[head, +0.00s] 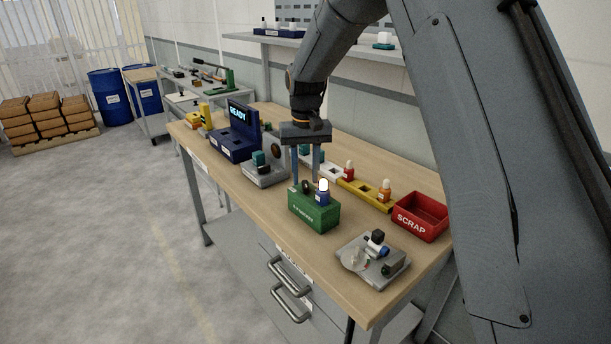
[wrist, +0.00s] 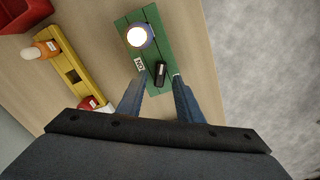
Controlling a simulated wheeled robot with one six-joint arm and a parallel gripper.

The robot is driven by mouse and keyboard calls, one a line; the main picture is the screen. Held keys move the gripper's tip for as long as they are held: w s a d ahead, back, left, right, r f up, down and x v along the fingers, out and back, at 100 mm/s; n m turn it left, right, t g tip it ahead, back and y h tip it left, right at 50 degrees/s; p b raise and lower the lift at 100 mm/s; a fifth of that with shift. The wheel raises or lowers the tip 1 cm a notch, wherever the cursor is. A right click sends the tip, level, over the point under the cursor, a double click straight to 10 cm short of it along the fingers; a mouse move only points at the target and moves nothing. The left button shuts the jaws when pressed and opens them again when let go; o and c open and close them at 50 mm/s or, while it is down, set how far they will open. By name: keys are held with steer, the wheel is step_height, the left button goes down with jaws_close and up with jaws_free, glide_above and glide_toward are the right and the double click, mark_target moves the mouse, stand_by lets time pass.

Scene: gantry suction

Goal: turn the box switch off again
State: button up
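The green box (head: 314,212) stands on the wooden bench. On its top are a small black switch (head: 305,187) and a lamp with a blue base (head: 323,193). The lamp's dome glows white, and it also glows in the wrist view (wrist: 137,36). My gripper (wrist: 158,88) is open, pointing down over the switch end of the box. Its fingers are on either side of the switch, apart from it; their exact height above the box is unclear.
A yellow rack (head: 364,194) holding red and orange bulbs stands behind the box. A red SCRAP bin (head: 421,214) is at right, and a grey fixture (head: 372,262) is in front of it. A blue unit reading READY (head: 235,142) and a grey device (head: 265,172) stand left.

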steer(key=shift+f, duration=0.95)
steer(key=shift+c, duration=0.5)
jaws_close()
